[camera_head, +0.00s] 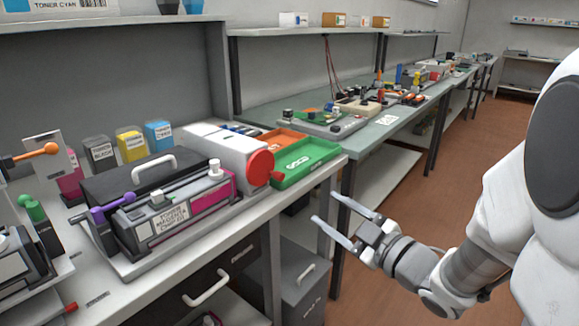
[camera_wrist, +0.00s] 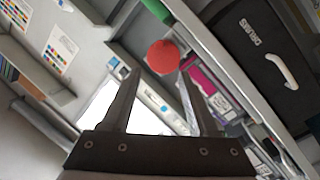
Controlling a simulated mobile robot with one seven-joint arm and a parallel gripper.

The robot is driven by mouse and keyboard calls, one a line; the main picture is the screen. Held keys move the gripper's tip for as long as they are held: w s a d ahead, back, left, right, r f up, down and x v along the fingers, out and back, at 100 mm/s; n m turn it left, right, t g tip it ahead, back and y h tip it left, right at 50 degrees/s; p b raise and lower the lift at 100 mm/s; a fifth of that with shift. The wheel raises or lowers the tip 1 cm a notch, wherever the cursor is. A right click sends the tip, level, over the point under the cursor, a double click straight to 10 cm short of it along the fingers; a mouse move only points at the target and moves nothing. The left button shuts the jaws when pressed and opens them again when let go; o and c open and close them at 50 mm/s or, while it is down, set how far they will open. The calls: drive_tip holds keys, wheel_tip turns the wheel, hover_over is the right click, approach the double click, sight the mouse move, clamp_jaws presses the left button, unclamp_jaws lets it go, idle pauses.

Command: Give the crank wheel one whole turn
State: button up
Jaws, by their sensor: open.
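The crank wheel is a red disc (camera_head: 260,168) on the front end of a white machine (camera_head: 218,145) on the near bench. A small red knob (camera_head: 277,178) sticks out at its lower right. My gripper (camera_head: 326,208) is open and empty, in the air off the bench's front edge, to the right of and below the wheel, apart from it. In the wrist view a red round part (camera_wrist: 163,57) of the crank shows beyond and between my open fingers (camera_wrist: 160,75); I cannot tell whether it is the disc or the knob.
A green tray (camera_head: 310,167) lies right beside the wheel. A magenta-fronted cartridge unit (camera_head: 170,215) stands to its left. Below the bench are a black drawer with a white handle (camera_head: 207,288) and a grey cabinet (camera_head: 303,288). The aisle floor (camera_head: 420,190) is open.

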sight(282, 178)
drive_tip(key=x, duration=1.5)
drive_tip(key=shift+w+a+p, duration=0.1)
drive_tip(key=shift+a+p, duration=0.05)
drive_tip(key=shift+p, duration=0.25)
drive_tip(key=shift+c, duration=0.2)
clamp_jaws()
